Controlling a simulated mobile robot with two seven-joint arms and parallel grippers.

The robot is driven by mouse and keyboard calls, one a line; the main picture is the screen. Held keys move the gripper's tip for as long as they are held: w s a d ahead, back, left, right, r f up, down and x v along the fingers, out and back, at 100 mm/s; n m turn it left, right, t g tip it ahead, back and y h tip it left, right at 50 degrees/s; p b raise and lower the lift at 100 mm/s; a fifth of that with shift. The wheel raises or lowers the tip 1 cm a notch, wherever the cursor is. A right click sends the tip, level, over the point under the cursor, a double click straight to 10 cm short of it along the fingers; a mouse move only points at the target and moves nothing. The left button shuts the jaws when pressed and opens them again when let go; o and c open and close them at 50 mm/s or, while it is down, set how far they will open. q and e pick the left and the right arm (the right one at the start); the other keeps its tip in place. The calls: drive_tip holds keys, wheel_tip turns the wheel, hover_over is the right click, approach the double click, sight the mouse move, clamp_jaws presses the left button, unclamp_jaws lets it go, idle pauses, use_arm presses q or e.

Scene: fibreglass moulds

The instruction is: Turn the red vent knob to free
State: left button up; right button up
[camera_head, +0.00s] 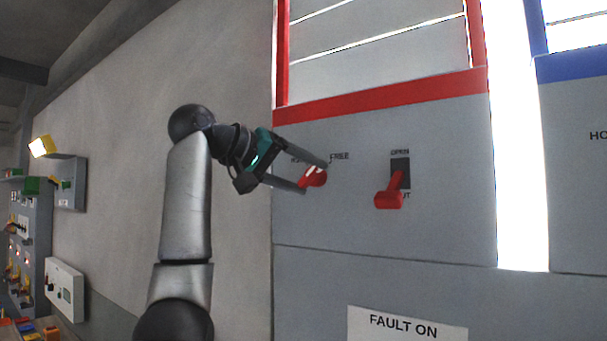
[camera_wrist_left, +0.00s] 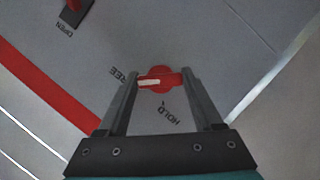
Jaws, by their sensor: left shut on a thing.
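The red vent knob (camera_head: 316,179) sits on the grey panel below a red-framed window. It also shows in the left wrist view (camera_wrist_left: 168,76), with a white line along its left half. There the line points left, toward the finger beside the partly hidden word FREE; the word HOLD stands below the knob. My left gripper (camera_head: 316,178) reaches in from the left and is shut on the knob, one finger at each end of it in the left wrist view (camera_wrist_left: 160,82). In the head view its upper finger partly covers HOLD. My right gripper is not in view.
A red lever (camera_head: 390,196) marked OPEN at the top stands out from the panel right of the knob. A FAULT ON plate (camera_head: 407,326) is lower down. At far left are a wall box (camera_head: 68,184) with a yellow lamp and a control cabinet.

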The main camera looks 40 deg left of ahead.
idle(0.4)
use_arm(q)
drive_tip(key=o, duration=1.4)
drive_tip(key=shift+c, duration=0.2)
drive_tip(key=shift+s+a+r, duration=0.1)
drive_tip(key=shift+s+r, duration=0.05)
drive_tip(key=shift+s, duration=0.35)
drive_tip(key=b+v, duration=0.2)
drive_tip(key=v, duration=1.2)
